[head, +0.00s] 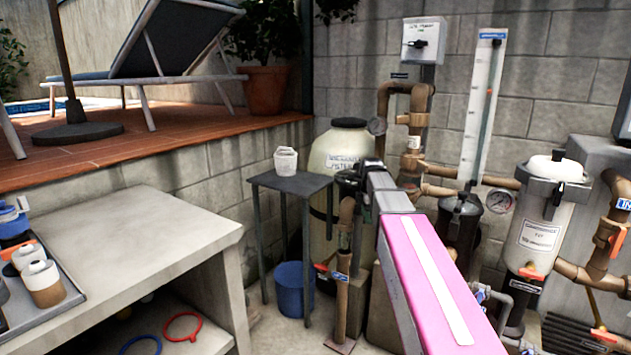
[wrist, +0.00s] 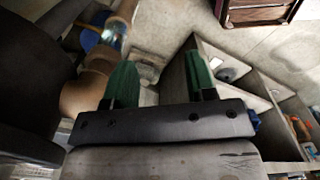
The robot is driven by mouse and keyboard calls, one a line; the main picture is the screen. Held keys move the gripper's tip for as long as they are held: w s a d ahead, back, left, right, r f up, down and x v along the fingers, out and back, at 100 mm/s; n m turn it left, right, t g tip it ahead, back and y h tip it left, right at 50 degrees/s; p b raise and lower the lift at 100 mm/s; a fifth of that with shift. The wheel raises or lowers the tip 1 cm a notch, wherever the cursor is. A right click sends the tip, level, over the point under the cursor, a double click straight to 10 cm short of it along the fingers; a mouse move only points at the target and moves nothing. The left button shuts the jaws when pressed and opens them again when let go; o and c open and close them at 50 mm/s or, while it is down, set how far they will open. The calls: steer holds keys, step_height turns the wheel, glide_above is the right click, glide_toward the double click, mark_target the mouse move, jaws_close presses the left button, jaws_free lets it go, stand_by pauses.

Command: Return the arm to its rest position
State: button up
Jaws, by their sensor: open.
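My arm, with a pink link and a white stripe, reaches forward across the middle of the head view. My gripper is at its far end, near the valve pipes, where the fingers are hard to make out. In the wrist view my gripper (wrist: 155,82) shows two green fingers standing well apart, open. Nothing is between the fingers; pale floor and a block show past them. A brown pipe (wrist: 85,88) is close to the left finger in the wrist view; I cannot tell whether they touch.
A small dark table (head: 290,182) with a white jug (head: 286,161) stands left of my arm. A blue bucket (head: 294,289) is under it. A tank (head: 341,150), brown pipes (head: 409,103) and a filter housing (head: 541,215) crowd the wall. A concrete bench (head: 140,235) is at left.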

steer(key=s+f+m, duration=1.8)
steer(key=s+f, duration=0.3)
steer(key=f, duration=0.3)
steer(key=shift+s+m, duration=0.25)
steer(key=shift+m, duration=0.05)
steer(key=shift+f, duration=0.1)
steer(key=shift+c, duration=0.4)
